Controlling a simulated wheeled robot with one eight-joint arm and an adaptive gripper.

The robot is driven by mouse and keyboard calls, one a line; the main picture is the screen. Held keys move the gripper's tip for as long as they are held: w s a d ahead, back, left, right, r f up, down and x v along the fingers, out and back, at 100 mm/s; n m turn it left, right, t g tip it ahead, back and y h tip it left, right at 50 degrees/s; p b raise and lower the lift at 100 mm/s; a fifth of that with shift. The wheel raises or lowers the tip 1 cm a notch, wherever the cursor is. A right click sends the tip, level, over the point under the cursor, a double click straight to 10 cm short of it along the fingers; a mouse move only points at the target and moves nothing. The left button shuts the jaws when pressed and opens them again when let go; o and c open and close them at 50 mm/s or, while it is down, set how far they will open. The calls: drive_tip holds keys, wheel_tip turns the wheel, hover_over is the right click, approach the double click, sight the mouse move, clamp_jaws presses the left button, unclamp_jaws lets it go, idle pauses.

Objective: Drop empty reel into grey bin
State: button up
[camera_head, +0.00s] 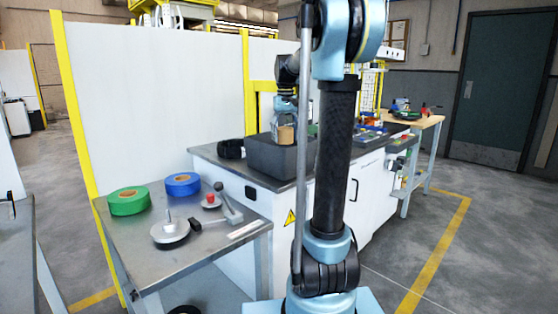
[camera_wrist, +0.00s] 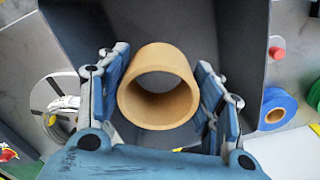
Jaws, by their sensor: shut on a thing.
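The empty reel (camera_wrist: 160,85) is a short tan cardboard tube. In the wrist view it sits between both fingers of my gripper (camera_wrist: 160,92), which touch its sides. The grey bin (camera_wrist: 222,30) is a dark grey open box, and its inside lies beneath the reel in that view. In the head view the reel (camera_head: 286,135) shows as a small tan shape in my gripper (camera_head: 287,122), at the top of the grey bin (camera_head: 275,160) on the workbench. How far the reel is from the bin floor I cannot tell.
A metal table (camera_head: 160,262) at the left holds a green roll (camera_head: 128,200), a blue roll (camera_head: 182,184) and a winding device (camera_head: 170,231). A black object (camera_head: 231,149) lies left of the bin. A white panel (camera_head: 150,95) stands behind.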

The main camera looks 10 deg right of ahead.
drive_tip(key=o, duration=1.3)
drive_tip(key=shift+c, duration=0.2)
wheel_tip(320, 180, up, 12)
